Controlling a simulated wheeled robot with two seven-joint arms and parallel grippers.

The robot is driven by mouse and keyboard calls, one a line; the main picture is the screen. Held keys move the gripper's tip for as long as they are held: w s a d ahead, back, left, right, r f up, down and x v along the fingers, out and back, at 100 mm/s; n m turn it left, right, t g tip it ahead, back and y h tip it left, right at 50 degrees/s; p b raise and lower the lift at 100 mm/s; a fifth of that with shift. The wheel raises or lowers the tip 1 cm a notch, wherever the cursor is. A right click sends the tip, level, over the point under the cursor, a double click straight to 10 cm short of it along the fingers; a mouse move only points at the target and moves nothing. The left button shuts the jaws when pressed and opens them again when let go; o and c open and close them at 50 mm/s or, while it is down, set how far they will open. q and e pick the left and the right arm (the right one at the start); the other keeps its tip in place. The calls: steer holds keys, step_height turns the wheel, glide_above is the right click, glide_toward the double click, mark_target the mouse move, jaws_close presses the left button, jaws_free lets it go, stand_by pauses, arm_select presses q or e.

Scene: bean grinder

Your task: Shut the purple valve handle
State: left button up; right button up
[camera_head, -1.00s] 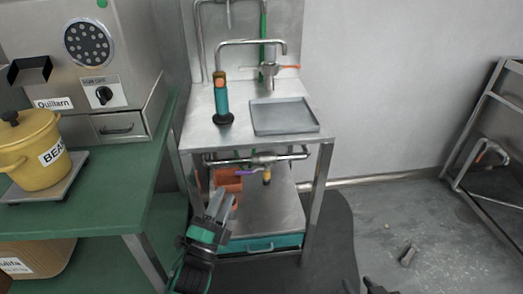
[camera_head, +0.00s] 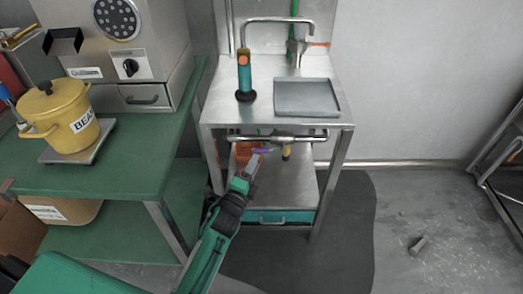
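The purple valve handle (camera_head: 263,151) is a small lever on the metal pipe (camera_head: 275,138) under the steel stand's top. It points left from the valve body, roughly along the pipe. My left gripper (camera_head: 254,160) is just below the handle's left end, reaching up from the lower left. It overlaps or nearly touches the handle in the picture; contact cannot be told. Its fingers are small and seen nearly end to end, so their opening is unclear. My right gripper is out of view.
An orange bin (camera_head: 243,153) sits behind the gripper on the lower shelf (camera_head: 290,185). The stand's front right leg (camera_head: 328,185) and the green table (camera_head: 110,170) flank the space. A grey tray (camera_head: 307,98) and a teal-handled tool (camera_head: 244,75) are on top.

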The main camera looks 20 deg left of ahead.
mark_target(261, 149)
arm_select(q)
steer(key=shift+x, duration=3.1)
jaws_close()
